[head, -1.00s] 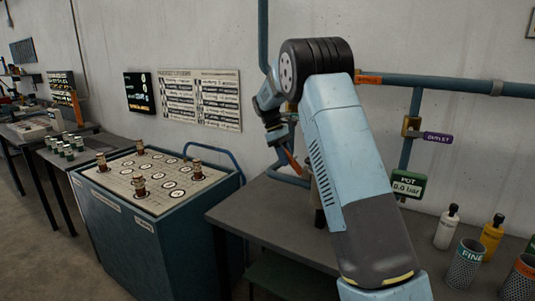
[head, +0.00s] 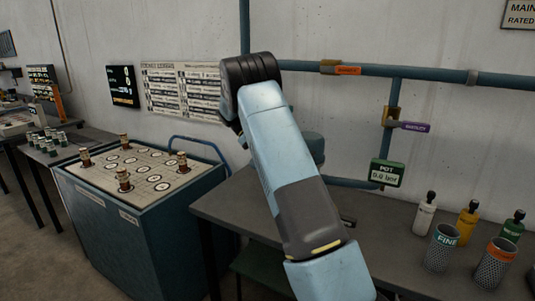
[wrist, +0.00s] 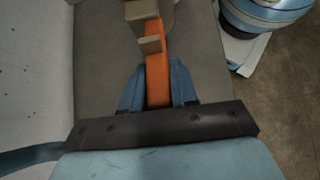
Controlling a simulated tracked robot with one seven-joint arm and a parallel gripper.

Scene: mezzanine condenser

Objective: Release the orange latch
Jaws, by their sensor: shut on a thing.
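The orange latch (wrist: 157,82) shows in the wrist view as a long orange strip, with its far end beside a beige block (wrist: 143,14). My gripper (wrist: 158,68) has its two blue fingers on either side of the strip and is shut on it. In the head view my own arm hides the gripper and the latch.
A teal cabinet (head: 150,235) with a pegged board stands left. Pipes cross the wall.

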